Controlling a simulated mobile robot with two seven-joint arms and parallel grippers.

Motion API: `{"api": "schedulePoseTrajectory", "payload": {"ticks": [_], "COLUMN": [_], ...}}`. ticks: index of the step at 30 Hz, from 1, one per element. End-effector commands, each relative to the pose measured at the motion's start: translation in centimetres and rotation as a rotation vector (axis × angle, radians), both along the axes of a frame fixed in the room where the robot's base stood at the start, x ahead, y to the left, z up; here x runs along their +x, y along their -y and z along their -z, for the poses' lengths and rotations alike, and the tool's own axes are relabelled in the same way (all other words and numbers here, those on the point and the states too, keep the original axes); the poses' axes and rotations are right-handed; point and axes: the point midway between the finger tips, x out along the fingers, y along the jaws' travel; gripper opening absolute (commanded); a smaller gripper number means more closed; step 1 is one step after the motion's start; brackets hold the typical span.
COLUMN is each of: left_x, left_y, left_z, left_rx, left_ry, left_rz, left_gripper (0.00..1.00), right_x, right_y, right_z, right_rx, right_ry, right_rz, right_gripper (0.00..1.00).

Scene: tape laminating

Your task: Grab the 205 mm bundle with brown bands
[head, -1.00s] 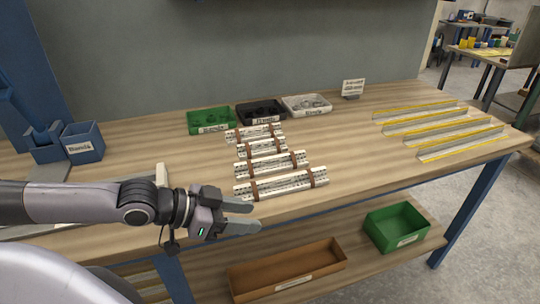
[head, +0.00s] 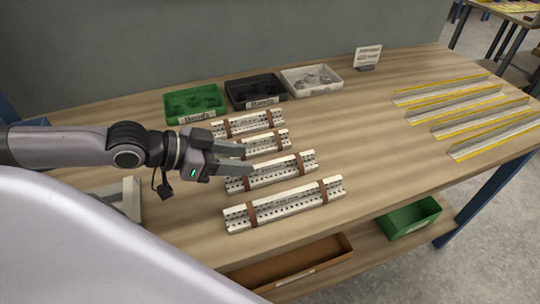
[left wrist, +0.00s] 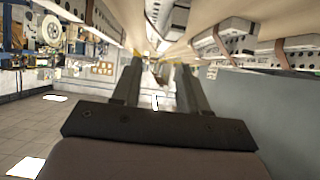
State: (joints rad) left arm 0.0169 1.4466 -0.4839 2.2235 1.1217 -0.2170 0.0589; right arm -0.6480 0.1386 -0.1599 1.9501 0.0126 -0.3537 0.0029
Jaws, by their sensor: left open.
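Several white perforated bundles with brown bands lie in a row on the wooden bench (head: 400,150): the farthest bundle (head: 247,124), a shorter second one (head: 270,143), a third one (head: 285,171) and the longest, nearest one (head: 288,204). Their length markings are too small to read, so I cannot tell which is 205 mm. My left gripper (head: 248,159) is open and empty, its fingertips by the left ends of the second and third bundles in the head view. Its fingers also show apart in the left wrist view (left wrist: 160,85), with banded bundles (left wrist: 237,42) beyond. My right gripper is not in view.
Green (head: 195,103), black (head: 255,92) and white (head: 312,80) bins stand behind the bundles. Yellow-edged angle strips (head: 470,115) lie at the right. A small sign (head: 368,57) stands at the back. Brown (head: 290,265) and green (head: 410,218) boxes sit on the lower shelf.

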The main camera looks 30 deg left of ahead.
Motion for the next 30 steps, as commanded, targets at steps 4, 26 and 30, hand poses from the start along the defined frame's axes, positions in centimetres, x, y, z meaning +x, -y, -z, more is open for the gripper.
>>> {"api": "schedulePoseTrajectory", "payload": {"ticks": [4, 26, 30], "left_x": [0.2, 3.1, 4.0], "left_y": [0.2, 2.7, 3.4], "left_z": [0.2, 2.6, 3.3], "left_rx": [-0.003, -0.005, -0.005], "left_ry": [0.001, 0.001, 0.001], "left_rz": [-0.001, -0.001, -0.001], "left_gripper": [0.43, 0.43, 0.43], "right_x": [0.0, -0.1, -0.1], "right_y": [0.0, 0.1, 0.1], "right_z": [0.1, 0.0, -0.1], "right_rx": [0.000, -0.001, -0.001], "right_ry": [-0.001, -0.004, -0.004], "right_rz": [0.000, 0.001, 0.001], "right_gripper": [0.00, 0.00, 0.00]}}
